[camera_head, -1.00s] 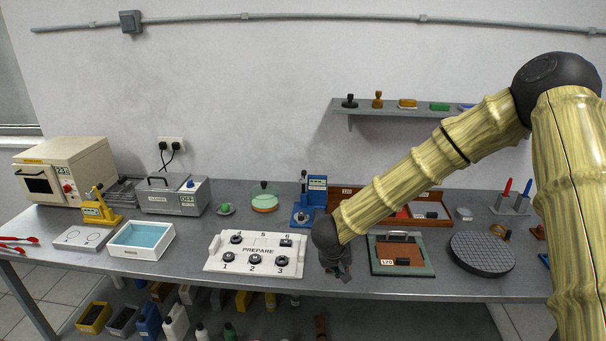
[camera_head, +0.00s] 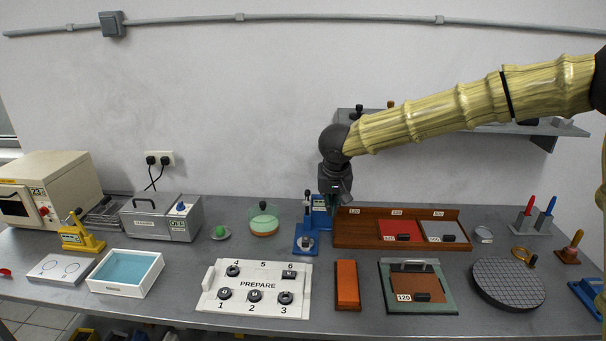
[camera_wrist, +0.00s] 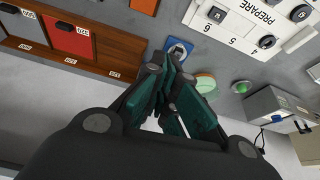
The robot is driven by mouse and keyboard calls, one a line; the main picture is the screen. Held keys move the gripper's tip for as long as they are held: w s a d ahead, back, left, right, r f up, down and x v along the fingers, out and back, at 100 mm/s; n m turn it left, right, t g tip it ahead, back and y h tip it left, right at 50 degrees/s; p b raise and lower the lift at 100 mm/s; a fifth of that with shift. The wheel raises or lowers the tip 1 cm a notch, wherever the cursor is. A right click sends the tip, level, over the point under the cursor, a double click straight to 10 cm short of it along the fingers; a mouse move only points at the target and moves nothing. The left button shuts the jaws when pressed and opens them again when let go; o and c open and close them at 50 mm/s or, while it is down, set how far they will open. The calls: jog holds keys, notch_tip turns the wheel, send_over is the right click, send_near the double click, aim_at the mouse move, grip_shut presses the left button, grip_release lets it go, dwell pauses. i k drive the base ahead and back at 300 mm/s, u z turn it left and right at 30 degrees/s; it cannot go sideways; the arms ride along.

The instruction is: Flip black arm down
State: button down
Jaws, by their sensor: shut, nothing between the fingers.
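A small blue device (camera_head: 304,238) stands near the back middle of the bench, with a dark upright arm (camera_head: 307,206) on it and a blue labelled panel (camera_head: 320,204) behind. My gripper (camera_head: 335,205) is shut and empty, pointing down just right of the upright arm, in front of or over the panel's right edge. I cannot tell whether it touches anything. In the wrist view, the shut fingers (camera_wrist: 172,75) with green pads cover part of the blue device (camera_wrist: 179,47); its black arm cannot be made out there.
A wooden rack (camera_head: 360,241) is close on the right. A green-lidded round dish (camera_head: 263,222) is on the left. The white PREPARE tray (camera_head: 258,309) and an orange block (camera_head: 347,285) lie in front. A wall shelf (camera_head: 545,129) is behind my arm.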

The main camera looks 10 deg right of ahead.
aim_at(306, 203)
jog(key=i, duration=0.95)
